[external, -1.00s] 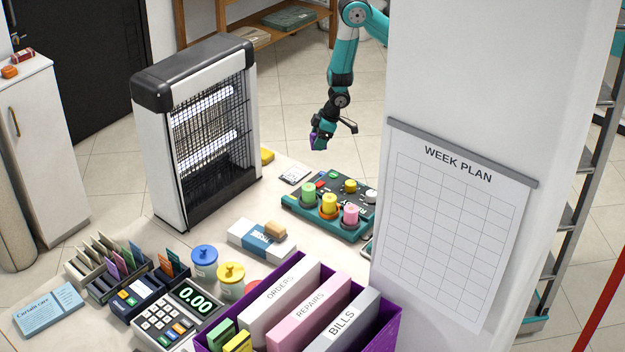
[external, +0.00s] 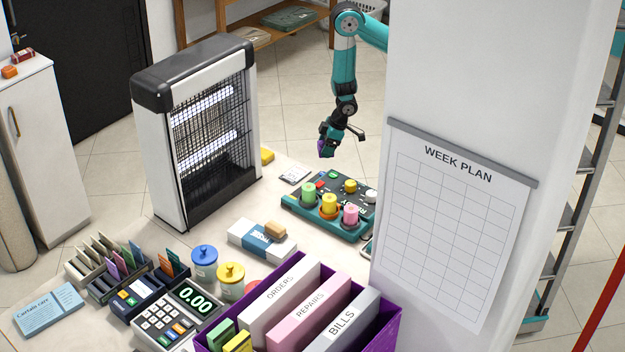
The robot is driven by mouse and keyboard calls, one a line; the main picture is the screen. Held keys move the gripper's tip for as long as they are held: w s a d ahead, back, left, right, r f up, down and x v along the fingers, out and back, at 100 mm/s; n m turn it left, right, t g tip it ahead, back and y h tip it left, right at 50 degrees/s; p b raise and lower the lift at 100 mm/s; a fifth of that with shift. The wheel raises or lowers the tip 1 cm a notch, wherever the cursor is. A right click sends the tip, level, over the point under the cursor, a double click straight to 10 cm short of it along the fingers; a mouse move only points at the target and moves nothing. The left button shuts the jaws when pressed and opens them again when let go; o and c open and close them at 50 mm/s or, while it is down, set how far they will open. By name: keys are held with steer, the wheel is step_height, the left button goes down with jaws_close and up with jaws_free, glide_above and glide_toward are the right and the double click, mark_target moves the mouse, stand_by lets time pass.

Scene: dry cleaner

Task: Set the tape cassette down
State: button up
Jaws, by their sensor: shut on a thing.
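My gripper (external: 326,146) is shut on a small purple thing, which I take to be the tape cassette (external: 321,149). Only a little of it shows between the jaws, so its shape and markings cannot be told. The gripper points down and holds it in the air above the far edge of the counter, behind the teal device with coloured spools (external: 300,202). It is apart from the counter (external: 205,237).
A tall heater-like appliance (external: 212,130) stands to the left. A white pillar (external: 450,70) rises at right. A purple crate (external: 386,330) holds binders in front.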

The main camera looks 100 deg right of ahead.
steer(key=w+a+r, duration=0.1)
steer(key=w, duration=0.3)
steer(key=w+a+r, duration=0.2)
steer(key=w, duration=0.2)
steer(key=w+a+r, duration=0.1)
steer(key=w+a, duration=0.1)
steer(key=w, duration=0.2)
steer(key=shift+w+r+b, duration=0.15)
steer(key=shift+b, duration=0.15)
steer(key=w+a+r+n+b, duration=0.1)
steer(key=w+a+r, duration=0.2)
steer(key=a, duration=0.3)
steer(key=w+a+r+n+y+b, duration=0.1)
steer(key=w+a+r, duration=0.15)
steer(key=a, duration=0.25)
steer(key=w+a+r+b, duration=0.1)
steer(key=w+a+r, duration=0.25)
steer(key=a, duration=0.25)
step_height(320, 180, up, 7)
steer(key=n+b, duration=0.2)
steer(key=n, duration=0.1)
glide_above(263, 213)
steer(key=s, duration=0.1)
steer(key=shift+y, duration=0.4)
step_height(263, 213, down, 19)
steer(key=shift+s+d+f, duration=0.1)
steer(key=shift+d, duration=0.05)
steer(key=o, duration=0.9)
